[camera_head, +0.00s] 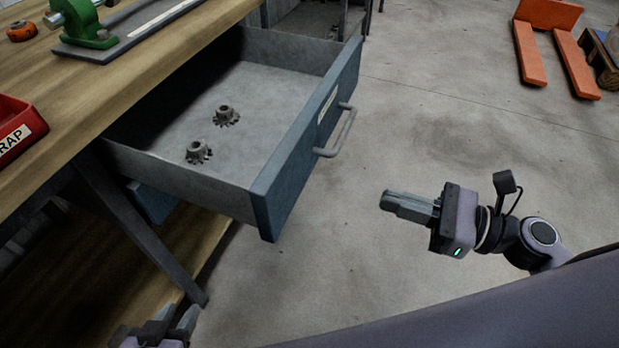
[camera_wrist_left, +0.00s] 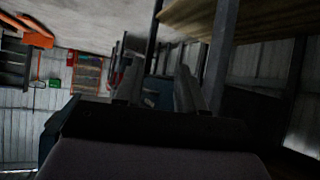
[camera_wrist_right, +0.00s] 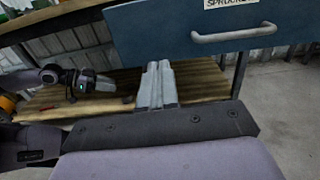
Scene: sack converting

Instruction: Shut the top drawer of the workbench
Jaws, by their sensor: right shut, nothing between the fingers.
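The top drawer (camera_head: 262,165) of the workbench (camera_head: 110,75) is pulled out, and two grey sprockets (camera_head: 198,151) lie inside it. Its blue front has a grey bar handle (camera_head: 337,132), and the handle also shows in the right wrist view (camera_wrist_right: 234,35) beside a partly cut label. My right gripper (camera_head: 385,203) is shut and empty, in front of the drawer and apart from the handle; its closed fingers (camera_wrist_right: 157,70) point toward the drawer front. My left gripper (camera_head: 176,318) is low at the bottom left, near the bench leg; its fingers (camera_wrist_left: 158,85) are apart with nothing between them.
A red scrap bin (camera_head: 15,128) and a green vise-like tool (camera_head: 85,25) stand on the benchtop. A lower wooden shelf (camera_head: 85,290) lies under the bench. An orange pallet jack (camera_head: 548,45) stands at the far right. The floor right of the drawer is clear.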

